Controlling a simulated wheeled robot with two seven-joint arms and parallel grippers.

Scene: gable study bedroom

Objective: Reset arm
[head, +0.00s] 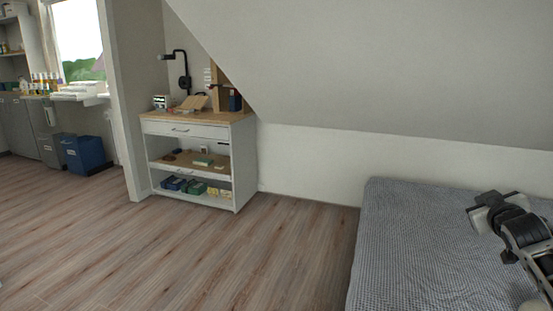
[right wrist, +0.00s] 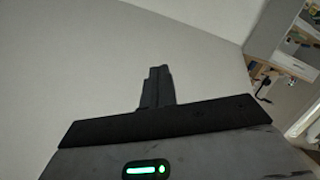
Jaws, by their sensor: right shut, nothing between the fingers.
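My right arm comes in from the right edge of the head view, above the bed. Its right gripper (head: 478,203) is small there and points to the left. In the right wrist view the right gripper (right wrist: 157,85) shows its two dark fingers together, with nothing between them. It points at a plain pale wall, apart from any object. My left gripper is in neither view.
A bed (head: 420,240) with a grey checked cover fills the right. A white shelf unit (head: 190,140) with a wooden top stands by the sloped wall (head: 370,70). Blue bins (head: 85,153) stand far left. The wooden floor (head: 200,250) is clear.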

